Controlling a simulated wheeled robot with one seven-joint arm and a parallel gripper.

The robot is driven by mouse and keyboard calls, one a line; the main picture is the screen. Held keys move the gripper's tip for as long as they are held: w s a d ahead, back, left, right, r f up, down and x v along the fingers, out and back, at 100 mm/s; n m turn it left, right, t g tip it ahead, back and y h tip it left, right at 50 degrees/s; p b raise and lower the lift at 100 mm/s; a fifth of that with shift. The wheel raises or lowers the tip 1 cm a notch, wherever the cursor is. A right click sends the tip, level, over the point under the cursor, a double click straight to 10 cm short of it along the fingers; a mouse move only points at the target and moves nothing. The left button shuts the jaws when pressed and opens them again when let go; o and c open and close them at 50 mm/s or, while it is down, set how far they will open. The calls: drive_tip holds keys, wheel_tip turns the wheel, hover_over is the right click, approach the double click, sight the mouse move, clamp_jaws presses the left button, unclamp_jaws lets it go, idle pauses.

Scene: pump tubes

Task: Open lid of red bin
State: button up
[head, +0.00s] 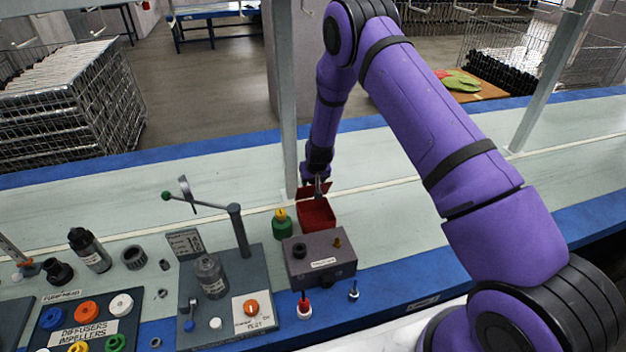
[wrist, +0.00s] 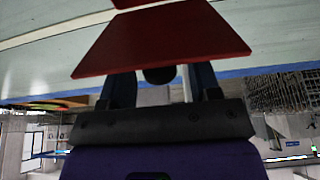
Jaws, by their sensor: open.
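The red bin (head: 316,214) stands on the bench behind the grey control box, and I can see into it from above. Its red lid (head: 304,190) is raised at the back edge of the bin. My gripper (head: 318,186) is at the raised lid, and the arm reaches down from behind it. In the wrist view the lid (wrist: 160,42) fills the upper middle, in front of my open fingers (wrist: 163,85), and hides their tips. I cannot tell whether the fingers touch the lid.
The grey box (head: 320,258) stands just in front of the bin. A green and yellow part (head: 282,222) is close on its left. A lever stand (head: 238,230) is further left. A frame post (head: 286,110) rises just behind the bin. The bench to the right is clear.

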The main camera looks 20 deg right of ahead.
clamp_jaws()
drive_tip(key=shift+w+r+g, duration=0.15)
drive_tip(key=shift+w+g, duration=2.15)
drive_tip(key=shift+w, duration=0.15)
unclamp_jaws()
wheel_tip(320, 180, up, 11)
